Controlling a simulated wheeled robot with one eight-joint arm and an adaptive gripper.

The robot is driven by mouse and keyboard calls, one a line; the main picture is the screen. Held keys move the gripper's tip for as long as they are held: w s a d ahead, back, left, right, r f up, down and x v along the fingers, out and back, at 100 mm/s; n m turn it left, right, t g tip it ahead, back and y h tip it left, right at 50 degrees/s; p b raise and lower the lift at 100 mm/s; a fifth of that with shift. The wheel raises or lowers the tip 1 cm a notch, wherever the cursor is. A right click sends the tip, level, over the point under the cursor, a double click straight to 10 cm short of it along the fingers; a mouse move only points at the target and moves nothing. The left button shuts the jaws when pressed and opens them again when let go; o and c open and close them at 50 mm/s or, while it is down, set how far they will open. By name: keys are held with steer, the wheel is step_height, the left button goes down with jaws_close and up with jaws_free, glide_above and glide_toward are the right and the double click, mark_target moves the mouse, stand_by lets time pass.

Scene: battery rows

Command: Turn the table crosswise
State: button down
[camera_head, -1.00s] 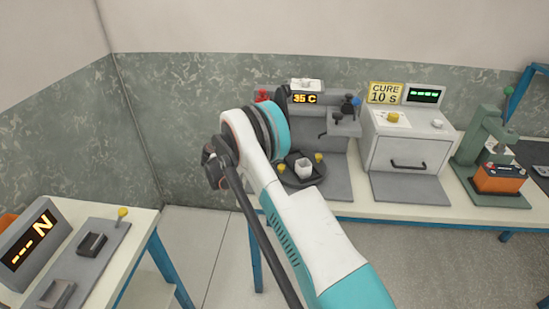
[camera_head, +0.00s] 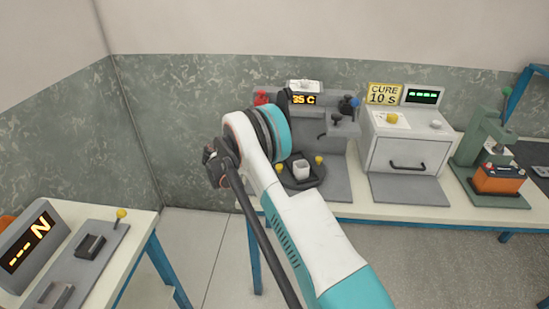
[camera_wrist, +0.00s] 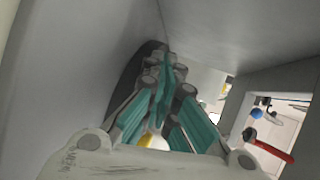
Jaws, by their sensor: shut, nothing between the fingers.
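The dark table (camera_head: 312,183) sits low in the 35 C machine at the back, with a white cup-like block (camera_head: 301,168) on it. It looks square-cornered and set at an angle. A yellow knob (camera_head: 319,160) shows on its right and another (camera_head: 279,167) on its left, beside my arm. In the head view my gripper is hidden behind my arm. In the wrist view my gripper (camera_wrist: 172,78) has its teal fingers close together, with nothing seen held. A yellow patch (camera_wrist: 148,138) shows behind the finger links. Contact with the table cannot be made out.
Grey machine walls crowd my gripper in the wrist view; a red handle (camera_wrist: 268,149) is at right. The cure oven (camera_head: 408,150) and a press with an orange battery (camera_head: 498,180) stand right. A side bench (camera_head: 130,245) is at left.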

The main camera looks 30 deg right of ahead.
steer(key=shift+w+d+b, duration=0.15)
steer(key=shift+w+d, duration=0.2)
steer(key=shift+d, duration=0.35)
steer(key=shift+w+d+b, duration=0.15)
steer(key=shift+w+d, duration=0.15)
steer(key=shift+d, duration=0.5)
